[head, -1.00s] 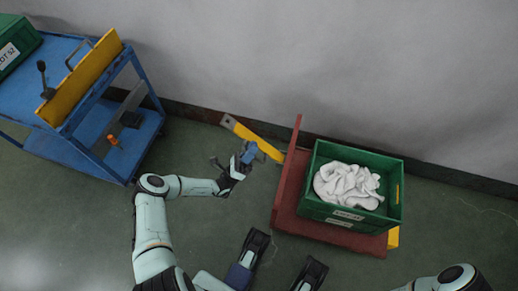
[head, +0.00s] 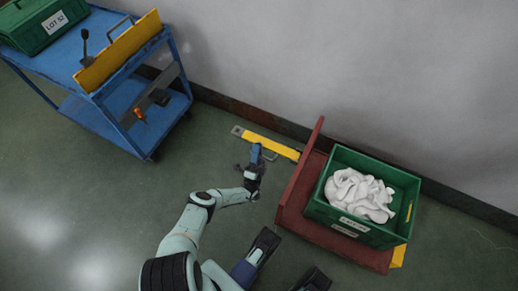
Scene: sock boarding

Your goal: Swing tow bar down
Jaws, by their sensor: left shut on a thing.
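The yellow tow bar (head: 284,150) reaches out to the left from the red cart (head: 298,195), with a grey plate at its far end. My left gripper (head: 257,149) is at the near side of the bar, shut on the bar's handle, which its fingers partly hide. How high the bar stands above the floor is hard to tell from above.
The red cart carries a green crate (head: 329,214) with white socks (head: 358,193) in it. A blue trolley (head: 119,110) with a yellow board (head: 119,50) and a green box (head: 42,27) stands at the left. The wall runs close behind the bar.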

